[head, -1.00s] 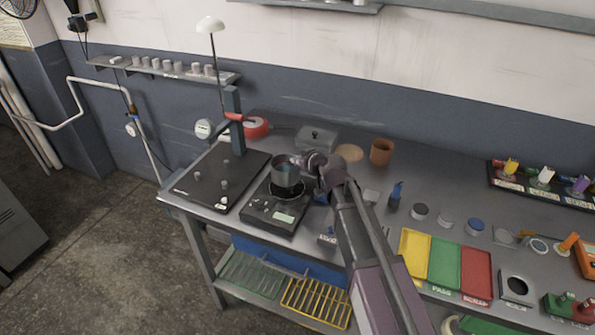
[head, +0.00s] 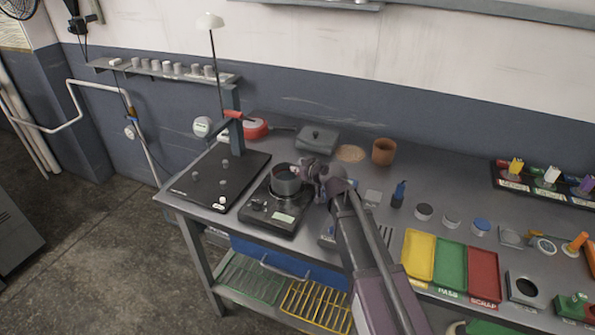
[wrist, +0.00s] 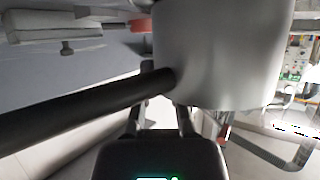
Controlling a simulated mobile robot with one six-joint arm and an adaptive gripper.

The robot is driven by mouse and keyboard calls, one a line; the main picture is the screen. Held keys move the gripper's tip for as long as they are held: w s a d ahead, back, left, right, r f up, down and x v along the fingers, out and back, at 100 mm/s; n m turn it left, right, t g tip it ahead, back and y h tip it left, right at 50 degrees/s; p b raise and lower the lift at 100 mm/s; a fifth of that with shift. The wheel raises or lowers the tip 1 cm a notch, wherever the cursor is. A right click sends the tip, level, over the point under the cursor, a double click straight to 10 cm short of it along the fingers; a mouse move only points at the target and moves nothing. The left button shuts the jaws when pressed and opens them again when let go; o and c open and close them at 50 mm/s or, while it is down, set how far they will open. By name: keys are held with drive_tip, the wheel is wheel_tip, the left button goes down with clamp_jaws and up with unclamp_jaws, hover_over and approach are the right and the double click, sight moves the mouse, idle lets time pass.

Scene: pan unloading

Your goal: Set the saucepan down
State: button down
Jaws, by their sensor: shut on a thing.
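The grey saucepan (head: 287,182) is upright over the round plate of a black hot-plate unit (head: 273,217) on the bench. Its base is at or just above the plate; I cannot tell whether it touches. My gripper (head: 310,172) is at the pan's right side, shut on its handle. In the wrist view the pale pan body (wrist: 225,55) fills the upper right, and its black handle (wrist: 90,108) runs left across my gripper's fingers (wrist: 160,118). The fingertips are partly hidden by the handle.
A black board with pegs (head: 215,178) stands close on the left. Behind are a grey lidded box (head: 316,140), a red pan (head: 256,128), a round cork mat (head: 350,153) and a brown pot (head: 383,152). Coloured trays (head: 451,262) lie to the right.

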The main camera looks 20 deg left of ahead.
drive_tip(key=c, duration=0.7)
unclamp_jaws()
drive_tip(key=shift+c, duration=0.2)
drive_tip(key=shift+r, duration=0.1)
drive_tip(key=p+v, duration=0.5)
drive_tip(key=v, duration=0.7)
